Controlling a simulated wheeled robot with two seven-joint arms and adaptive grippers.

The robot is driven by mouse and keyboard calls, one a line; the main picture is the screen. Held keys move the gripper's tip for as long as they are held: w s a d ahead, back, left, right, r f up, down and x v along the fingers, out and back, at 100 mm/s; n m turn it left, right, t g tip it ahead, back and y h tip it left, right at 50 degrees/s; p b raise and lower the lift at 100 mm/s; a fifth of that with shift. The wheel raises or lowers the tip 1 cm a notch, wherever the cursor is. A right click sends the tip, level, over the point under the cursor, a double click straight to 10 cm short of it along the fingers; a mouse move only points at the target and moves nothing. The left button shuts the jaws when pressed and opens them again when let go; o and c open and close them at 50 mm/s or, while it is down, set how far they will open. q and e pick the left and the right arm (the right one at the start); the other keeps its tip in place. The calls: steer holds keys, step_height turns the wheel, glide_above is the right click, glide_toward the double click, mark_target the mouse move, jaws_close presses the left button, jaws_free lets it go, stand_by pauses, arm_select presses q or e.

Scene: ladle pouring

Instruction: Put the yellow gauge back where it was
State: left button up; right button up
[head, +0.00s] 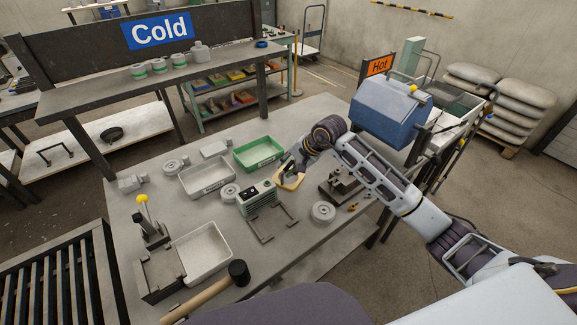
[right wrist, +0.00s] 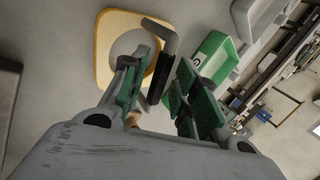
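The yellow gauge (head: 291,181) is a rounded yellow square plate beside the green tray, under my right gripper (head: 289,168). In the right wrist view the gauge (right wrist: 104,62) shows a grey round centre and a bent handle with a black grip (right wrist: 160,78). My right gripper (right wrist: 160,98) has its green-padded fingers apart, one on each side of the black grip. I see a gap at the grip, so it looks open and not closed on it. Whether the plate rests flat on the table is hard to tell. My left gripper is not in view.
The grey table (head: 290,245) holds a green tray (head: 258,152), a white tray (head: 205,176), a green-grey box (head: 258,197), round metal parts (head: 323,212), a clamp stand (head: 342,187) and a mallet (head: 238,273). A blue-lidded unit (head: 390,110) stands at the right.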

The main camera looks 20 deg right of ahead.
steer(key=v, duration=1.1)
steer(key=shift+s+r+b, duration=0.2)
steer(key=shift+r+b, duration=0.05)
steer(key=shift+b, duration=0.2)
